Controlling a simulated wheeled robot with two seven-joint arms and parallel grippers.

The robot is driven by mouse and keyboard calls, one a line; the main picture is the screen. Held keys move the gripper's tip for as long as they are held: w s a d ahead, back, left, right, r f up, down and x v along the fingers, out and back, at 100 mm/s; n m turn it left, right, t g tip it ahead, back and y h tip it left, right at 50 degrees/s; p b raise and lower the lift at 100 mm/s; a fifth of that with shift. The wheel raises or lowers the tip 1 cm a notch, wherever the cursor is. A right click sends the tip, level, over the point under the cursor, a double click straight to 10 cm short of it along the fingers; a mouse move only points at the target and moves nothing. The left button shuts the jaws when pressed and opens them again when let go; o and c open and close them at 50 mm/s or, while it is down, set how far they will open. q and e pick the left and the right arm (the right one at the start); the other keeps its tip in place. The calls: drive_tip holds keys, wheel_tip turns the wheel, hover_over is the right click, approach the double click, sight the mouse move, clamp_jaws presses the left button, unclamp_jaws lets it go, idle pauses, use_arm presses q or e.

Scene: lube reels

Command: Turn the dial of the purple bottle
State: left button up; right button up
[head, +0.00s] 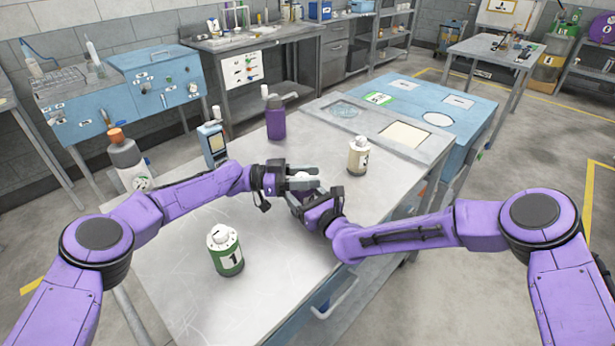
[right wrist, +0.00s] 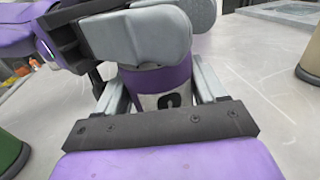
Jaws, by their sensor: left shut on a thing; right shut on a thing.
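The purple bottle (right wrist: 157,80) stands between the jaws of my right gripper, with a purple band and a white label showing in the right wrist view. My right gripper (right wrist: 165,92) is shut on its body, one finger on each side. My left gripper (head: 302,182) is shut at the top of the same bottle, on its dial. The left gripper's grey fingers (right wrist: 140,34) lie across the top in the right wrist view and hide most of the dial. In the head view the two grippers hide most of the bottle.
A green-banded bottle (head: 225,251) stands front left on the table (head: 190,285), and a beige one (head: 358,156) stands to the right. A tall dark purple bottle (head: 276,120) and a blue handheld device (head: 213,146) stand farther back. The table's front right is clear.

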use_arm(q)
drive_tip(key=n+t, duration=0.2)
drive_tip(key=t, duration=0.1)
drive_tip(key=n+t+y, duration=0.1)
drive_tip(key=n+t, duration=0.1)
drive_tip(key=t, duration=0.1)
drive_tip(key=shift+w+a, duration=0.1)
drive_tip(key=shift+w, duration=0.1)
drive_tip(key=o, duration=1)
drive_tip(key=v, duration=1.2)
drive_tip(key=shift+s, duration=0.15)
drive_tip(key=shift+c, duration=0.3)
